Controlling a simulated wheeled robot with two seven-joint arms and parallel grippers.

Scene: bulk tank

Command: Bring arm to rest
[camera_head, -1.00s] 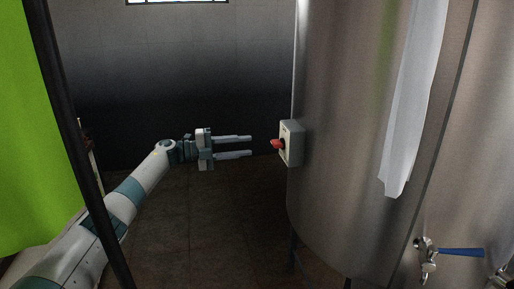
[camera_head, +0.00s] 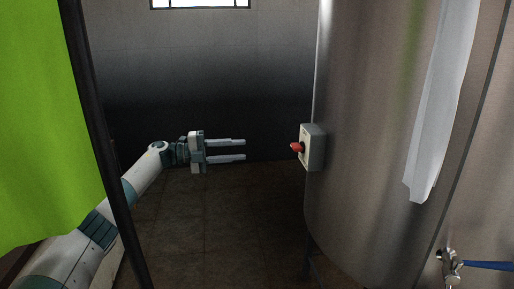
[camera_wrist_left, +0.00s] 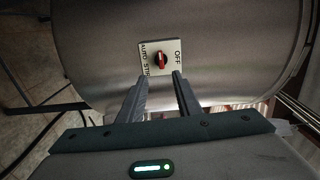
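My left arm comes in from the lower left of the head view. Its gripper (camera_head: 240,150) is open and empty, with its fingers apart and pointing right. A grey switch box with a red rotary knob (camera_head: 298,147) is on the side of the steel tank (camera_head: 375,150), right of the fingertips with a clear gap between. In the left wrist view the switch plate (camera_wrist_left: 160,56) shows the words OFF and AUTO, with the red knob beyond the open fingers (camera_wrist_left: 159,85). My right gripper does not show.
A green sheet (camera_head: 45,130) and a dark upright pole (camera_head: 98,150) stand at the left, the pole in front of my arm. A white cloth (camera_head: 438,110) hangs on the tank. A valve with a blue handle (camera_head: 488,265) is at lower right. Tiled floor (camera_head: 220,220) is clear.

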